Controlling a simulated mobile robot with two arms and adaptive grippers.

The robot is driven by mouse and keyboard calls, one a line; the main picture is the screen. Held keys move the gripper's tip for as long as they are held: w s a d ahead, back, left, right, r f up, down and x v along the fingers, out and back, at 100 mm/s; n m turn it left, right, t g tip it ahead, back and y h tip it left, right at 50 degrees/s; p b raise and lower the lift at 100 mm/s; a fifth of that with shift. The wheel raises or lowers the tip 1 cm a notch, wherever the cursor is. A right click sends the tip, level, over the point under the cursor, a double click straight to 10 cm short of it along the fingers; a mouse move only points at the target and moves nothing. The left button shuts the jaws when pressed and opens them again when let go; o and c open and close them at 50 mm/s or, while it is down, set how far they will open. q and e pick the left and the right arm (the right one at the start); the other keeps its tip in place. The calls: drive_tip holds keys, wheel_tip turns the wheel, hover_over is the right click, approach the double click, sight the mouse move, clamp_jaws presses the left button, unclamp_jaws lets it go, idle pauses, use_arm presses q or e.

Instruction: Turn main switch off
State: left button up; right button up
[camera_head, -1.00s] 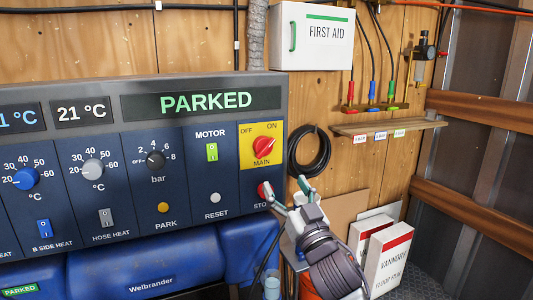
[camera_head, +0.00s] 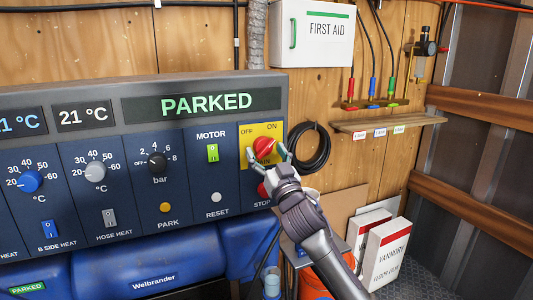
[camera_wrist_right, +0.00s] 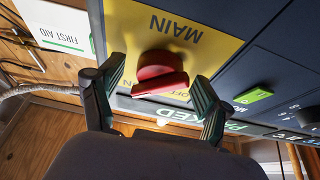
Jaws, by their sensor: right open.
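The main switch (camera_head: 263,147) is a red rotary knob on a yellow plate (camera_head: 246,132) marked OFF, ON and MAIN, at the right end of the blue control panel. Its handle points up and right, toward ON. My right gripper (camera_head: 266,154) is open, with its two green-padded fingers on either side of the knob in the head view. In the right wrist view, the red knob (camera_wrist_right: 160,75) lies between and just beyond the open fingertips (camera_wrist_right: 158,78); contact cannot be told. My left gripper is not in view.
A red STOP button (camera_head: 263,190) sits just below the switch, partly behind my right gripper. The green MOTOR switch (camera_head: 212,152) and RESET button (camera_head: 216,198) are to the left. A coiled black hose (camera_head: 312,148) hangs to the right.

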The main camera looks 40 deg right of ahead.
drive_tip(key=c, duration=1.1)
drive_tip(key=shift+c, duration=0.3)
